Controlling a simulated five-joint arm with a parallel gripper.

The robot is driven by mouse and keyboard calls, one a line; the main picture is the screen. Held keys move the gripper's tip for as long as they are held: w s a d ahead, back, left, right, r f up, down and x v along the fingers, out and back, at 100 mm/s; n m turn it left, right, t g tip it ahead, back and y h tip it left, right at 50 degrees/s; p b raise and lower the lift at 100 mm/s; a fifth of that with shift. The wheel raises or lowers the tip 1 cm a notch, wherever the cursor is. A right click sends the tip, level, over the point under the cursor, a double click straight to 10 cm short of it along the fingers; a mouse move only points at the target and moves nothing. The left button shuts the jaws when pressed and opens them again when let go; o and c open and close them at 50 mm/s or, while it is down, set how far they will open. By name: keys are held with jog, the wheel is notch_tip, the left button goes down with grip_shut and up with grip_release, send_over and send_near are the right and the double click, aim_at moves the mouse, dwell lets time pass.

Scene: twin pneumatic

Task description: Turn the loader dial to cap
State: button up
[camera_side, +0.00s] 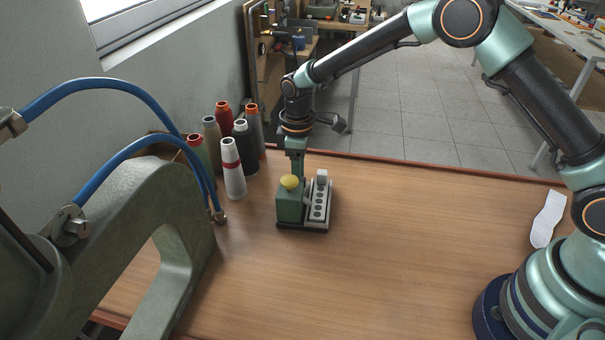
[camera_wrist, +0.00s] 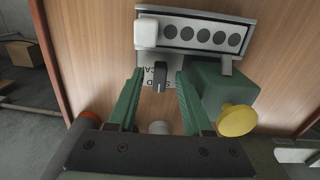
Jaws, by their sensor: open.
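The loader (camera_side: 289,207) stands on the table, with a green body, a yellow knob (camera_side: 290,182) on top and a pale strip with a row of dark holes (camera_side: 319,208). In the wrist view a dark dial handle (camera_wrist: 160,78) stands on a pale label plate whose lettering is partly covered. The handle points roughly along my fingers. My gripper (camera_side: 297,178) reaches down at the loader's far end. In the wrist view its two green fingers (camera_wrist: 159,86) are open, one on each side of the dial, with gaps visible. The dial is hidden in the side view.
A white block (camera_wrist: 147,32) sits at one end of the holed strip (camera_wrist: 201,36). Several thread cones (camera_side: 233,168) stand left of the loader. A large green machine frame (camera_side: 165,190) with blue hoses fills the left.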

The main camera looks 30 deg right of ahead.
grip_shut()
jog(key=m, duration=0.4)
jog(key=shift+r+m, duration=0.1)
jog(key=shift+m, duration=0.3)
jog(key=m, duration=0.4)
jog(key=shift+m, duration=0.3)
jog(key=m, duration=0.4)
jog(key=shift+m, duration=2.3)
jog(key=shift+w, duration=0.1)
